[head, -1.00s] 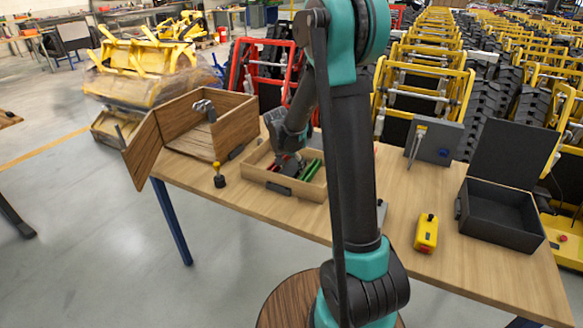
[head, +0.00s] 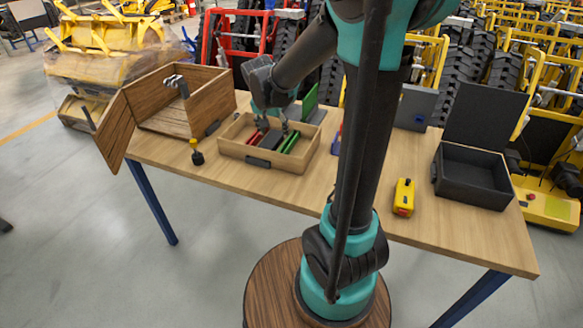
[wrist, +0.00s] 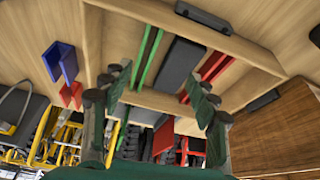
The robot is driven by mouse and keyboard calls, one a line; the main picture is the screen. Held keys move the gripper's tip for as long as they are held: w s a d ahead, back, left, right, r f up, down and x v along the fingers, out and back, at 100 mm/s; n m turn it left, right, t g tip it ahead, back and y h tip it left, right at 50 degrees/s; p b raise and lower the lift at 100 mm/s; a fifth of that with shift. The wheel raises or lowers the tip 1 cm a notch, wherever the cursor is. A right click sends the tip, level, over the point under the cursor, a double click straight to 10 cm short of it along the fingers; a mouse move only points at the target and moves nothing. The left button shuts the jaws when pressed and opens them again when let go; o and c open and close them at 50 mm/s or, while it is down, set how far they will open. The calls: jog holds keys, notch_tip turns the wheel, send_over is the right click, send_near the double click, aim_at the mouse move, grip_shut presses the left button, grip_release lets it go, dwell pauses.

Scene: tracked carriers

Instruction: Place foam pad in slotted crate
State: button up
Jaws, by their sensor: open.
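The slotted wooden crate (head: 233,151) stands on the table, left of my arm. It also shows in the wrist view (wrist: 264,57), with green rails and red rails inside. A dark grey block, which looks like the foam pad (wrist: 178,66), lies in the crate between the green and red rails. In the head view the pad (head: 271,141) is partly hidden by my gripper. My gripper (head: 270,121) is over the crate, pointing down. In the wrist view its fingers are spread apart with nothing between the tips (wrist: 163,88).
An open wooden box (head: 205,103) stands left of the crate, with a yellow-topped black knob (head: 196,152) in front. A blue holder (wrist: 60,62) is beside the crate. A yellow controller (head: 404,197) and an open dark case (head: 472,178) are at the right. The front table strip is clear.

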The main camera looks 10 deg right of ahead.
jog(key=s+d+f+n, duration=0.1)
jog(key=s+f+n, duration=0.1)
jog(key=s, duration=0.5)
jog(key=s+d+f+n+y, duration=0.1)
jog(key=s+f, duration=0.2)
jog(key=s, duration=0.4)
jog(key=s+d+f+n+y, duration=0.1)
jog(key=s+d+f+n, duration=0.1)
jog(key=s, duration=0.5)
jog(key=shift+s+f+n+t, duration=0.15)
jog(key=shift+f+n+t, duration=0.15)
jog(key=shift+f, duration=0.25)
jog(key=shift+d, duration=0.1)
